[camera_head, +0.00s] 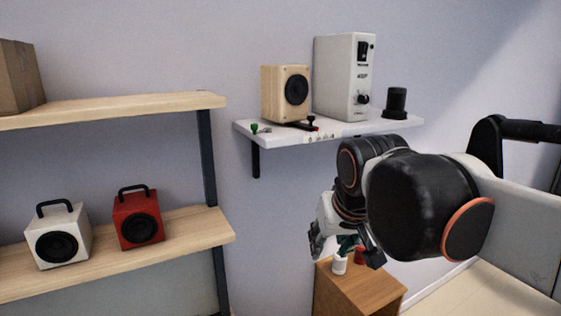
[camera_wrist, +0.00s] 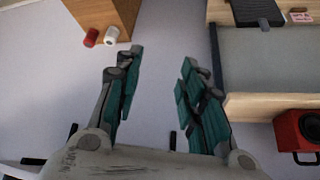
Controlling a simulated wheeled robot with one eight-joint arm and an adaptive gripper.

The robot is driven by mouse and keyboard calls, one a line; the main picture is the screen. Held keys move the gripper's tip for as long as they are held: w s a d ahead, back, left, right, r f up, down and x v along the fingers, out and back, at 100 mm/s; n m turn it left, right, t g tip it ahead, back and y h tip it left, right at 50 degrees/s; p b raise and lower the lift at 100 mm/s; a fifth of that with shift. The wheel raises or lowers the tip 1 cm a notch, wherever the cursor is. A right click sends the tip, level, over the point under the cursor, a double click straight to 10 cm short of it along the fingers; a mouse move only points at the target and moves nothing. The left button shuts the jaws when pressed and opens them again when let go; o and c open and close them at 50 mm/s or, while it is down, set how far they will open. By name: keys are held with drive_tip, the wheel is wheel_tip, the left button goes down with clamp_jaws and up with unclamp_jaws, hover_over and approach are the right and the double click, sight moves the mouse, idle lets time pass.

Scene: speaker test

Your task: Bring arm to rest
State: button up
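My arm reaches in from the right in the head view, its black and white links in front of the wall. My gripper (camera_head: 346,243) hangs at its end, below the wall shelf and, in the picture, just above a small wooden cabinet (camera_head: 352,290). In the wrist view my gripper (camera_wrist: 158,72) has its two teal-padded fingers spread apart.
A wooden rack (camera_head: 180,231) at left holds a white speaker (camera_head: 78,225) and a red speaker (camera_head: 125,213). A white can (camera_wrist: 111,35) shows on the cabinet.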

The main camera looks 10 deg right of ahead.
drive_tip(key=s+f+n+t+b, duration=0.1)
drive_tip(key=s+f+b, duration=0.4)
drive_tip(key=f, duration=0.6)
drive_tip(key=s+f+b, duration=0.5)
drive_tip(key=f, duration=0.6)
wheel_tip(320, 180, up, 28)
drive_tip(key=a+p, duration=0.1)
drive_tip(key=p, duration=2.7)
drive_tip(key=shift+w+y+p, duration=0.15)
drive_tip(key=shift+y+p, duration=0.15)
drive_tip(key=shift+r, duration=0.1)
